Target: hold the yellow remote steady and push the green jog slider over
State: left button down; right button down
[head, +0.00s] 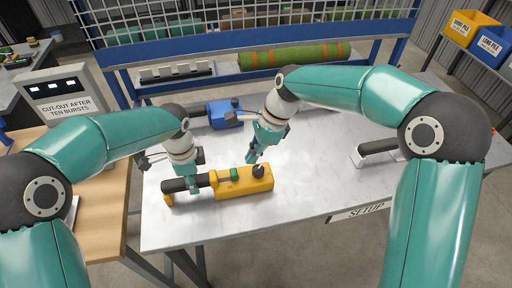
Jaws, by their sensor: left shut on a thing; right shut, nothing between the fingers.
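The yellow remote (228,190) lies on the metal table, with a dark handle towards its left end. The green jog slider (234,174) is a small block on its top, near the middle. A dark round knob (258,171) stands near the right end. My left gripper (193,188) points down and is shut on the remote's dark handle part. My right gripper (252,158) is shut and empty, with its tips just right of the green slider and close to the knob. I cannot tell whether the tips touch either.
A blue device (222,113) lies behind on the metal table (320,178). A dark-handled tool (378,147) in a white holder is at the right. The table's front right is clear.

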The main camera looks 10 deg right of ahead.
aim_at(232, 172)
pick_arm(q)
jog(key=shift+s+f, duration=0.25)
jog(key=shift+f, duration=0.05)
pick_arm(e)
jog(key=shift+x, duration=2.8)
jog(key=shift+a, duration=1.55)
pick_arm(q)
jog(key=shift+d+r, duration=0.1)
jog(key=shift+d, duration=0.05)
pick_arm(e)
jog(key=shift+a+r, duration=0.1)
pick_arm(q)
jog(key=shift+w, duration=0.1)
pick_arm(e)
jog(key=v, duration=1)
pick_arm(q)
jog(key=shift+a, duration=0.2)
